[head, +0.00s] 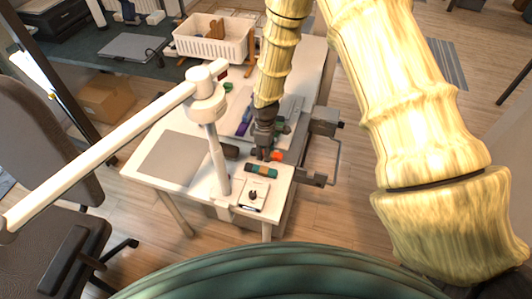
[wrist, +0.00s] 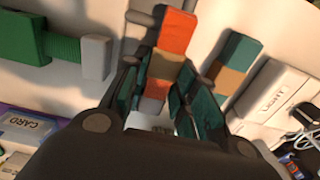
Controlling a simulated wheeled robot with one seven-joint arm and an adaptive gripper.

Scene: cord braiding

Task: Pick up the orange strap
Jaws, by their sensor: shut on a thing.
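The orange strap (wrist: 178,35) has orange, tan and reddish blocks and runs up between my fingers in the wrist view. In the head view its orange end (head: 277,156) shows just right of my fingers, over the white table (head: 185,130). My gripper (wrist: 163,68) is shut on the strap, with a finger on each side of it. In the head view my gripper (head: 264,153) points down near the table's right part. The near end of the strap is partly hidden by my gripper. I cannot tell whether the strap touches the table.
A teal and tan strap (wrist: 237,62) lies close to the right. A green piece with a pale end (wrist: 50,42) is at the left. A white box marked LIGHT (wrist: 270,92) is at the right.

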